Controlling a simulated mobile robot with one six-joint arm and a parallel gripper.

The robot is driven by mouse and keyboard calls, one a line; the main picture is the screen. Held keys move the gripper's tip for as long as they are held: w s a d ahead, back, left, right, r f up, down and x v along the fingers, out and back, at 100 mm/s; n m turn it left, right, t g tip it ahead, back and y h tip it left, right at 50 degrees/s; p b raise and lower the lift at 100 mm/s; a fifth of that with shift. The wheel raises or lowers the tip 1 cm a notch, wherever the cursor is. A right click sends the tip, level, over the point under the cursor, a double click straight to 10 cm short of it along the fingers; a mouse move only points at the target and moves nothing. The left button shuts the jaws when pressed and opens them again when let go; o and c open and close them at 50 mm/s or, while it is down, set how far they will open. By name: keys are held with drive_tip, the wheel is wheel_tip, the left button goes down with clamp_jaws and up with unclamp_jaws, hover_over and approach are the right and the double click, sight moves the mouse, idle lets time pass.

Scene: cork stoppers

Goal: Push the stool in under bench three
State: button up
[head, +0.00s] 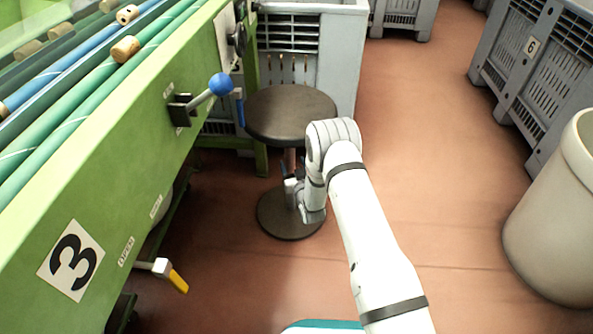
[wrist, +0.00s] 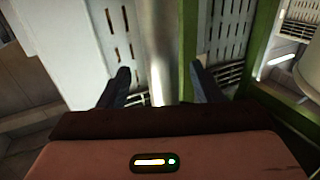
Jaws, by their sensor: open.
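The stool has a dark round seat (head: 290,114), a metal post and a dark round base (head: 276,222) on the floor. It stands upright beside the green bench three (head: 118,165), near its far end and out in the aisle. My gripper (head: 287,181) is low, below the seat and close to the post, partly hidden by my arm. In the wrist view my gripper (wrist: 161,84) is open, and the silver post (wrist: 161,45) shows between its two dark fingers. Whether the fingers touch the post cannot be told.
A blue-knobbed lever (head: 221,85) and a yellow-tipped handle (head: 177,281) stick out from the bench. A grey crate (head: 335,45) stands behind the stool. Crate 6 (head: 545,70) and a beige bin (head: 550,220) are at right. The aisle floor (head: 430,150) is clear.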

drive_tip(key=b+x, duration=0.2)
drive_tip(key=x, duration=0.3)
drive_tip(key=shift+w+a, duration=0.3)
clamp_jaws()
idle(0.5)
idle(0.7)
